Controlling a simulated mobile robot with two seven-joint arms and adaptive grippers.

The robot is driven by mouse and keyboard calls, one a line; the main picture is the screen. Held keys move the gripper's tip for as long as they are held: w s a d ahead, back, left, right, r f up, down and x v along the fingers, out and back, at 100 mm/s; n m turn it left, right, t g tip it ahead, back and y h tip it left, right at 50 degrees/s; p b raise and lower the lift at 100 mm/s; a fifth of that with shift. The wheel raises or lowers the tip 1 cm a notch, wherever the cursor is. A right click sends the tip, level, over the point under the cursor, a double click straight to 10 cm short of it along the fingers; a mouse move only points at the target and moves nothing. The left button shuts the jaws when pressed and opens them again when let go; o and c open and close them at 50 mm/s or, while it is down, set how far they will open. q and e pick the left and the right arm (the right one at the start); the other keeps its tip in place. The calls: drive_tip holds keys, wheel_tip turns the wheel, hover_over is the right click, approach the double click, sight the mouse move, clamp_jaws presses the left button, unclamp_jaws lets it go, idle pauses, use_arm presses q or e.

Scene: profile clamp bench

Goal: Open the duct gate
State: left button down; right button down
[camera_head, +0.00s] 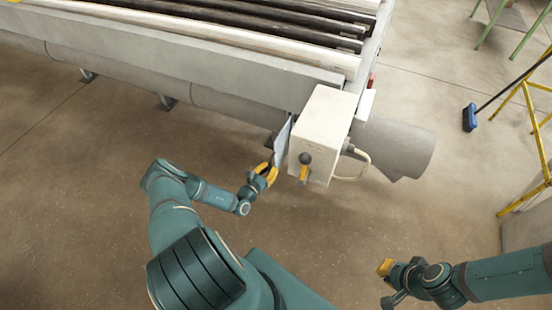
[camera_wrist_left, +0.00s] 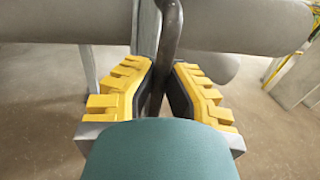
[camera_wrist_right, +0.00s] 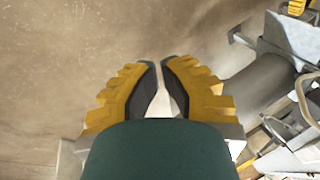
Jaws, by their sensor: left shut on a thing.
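The duct gate (camera_head: 283,137) is a thin grey plate standing at the grey duct, left of the white box; it also shows in the left wrist view (camera_wrist_left: 147,30). My left gripper (camera_head: 265,172) is at the plate's lower near end. In the left wrist view, its yellow and black fingers (camera_wrist_left: 163,88) are shut on the gate's dark handle bar (camera_wrist_left: 172,35). The lower part of the bar is hidden between the fingers. My right gripper (camera_head: 387,280) is far from the gate, at the lower right. In the right wrist view, its fingertips (camera_wrist_right: 160,75) nearly meet, with nothing held.
The grey duct (camera_head: 395,147) runs under the slatted bench (camera_head: 250,35). A white box (camera_head: 325,122) with a black and yellow lever (camera_head: 304,168) and a cable stands close right of the gate. A blue broom (camera_head: 470,117) and yellow frame (camera_head: 535,110) stand right. The near floor is clear.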

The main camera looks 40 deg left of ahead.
use_arm(q)
drive_tip(key=s+d+p, duration=0.2)
drive_tip(key=s, duration=0.6)
drive_tip(key=shift+s+d, duration=0.15)
drive_tip(key=shift+s, duration=0.25)
drive_tip(key=c, duration=1)
unclamp_jaws()
drive_tip(key=s, duration=1.2)
drive_tip(key=shift+d, duration=0.2)
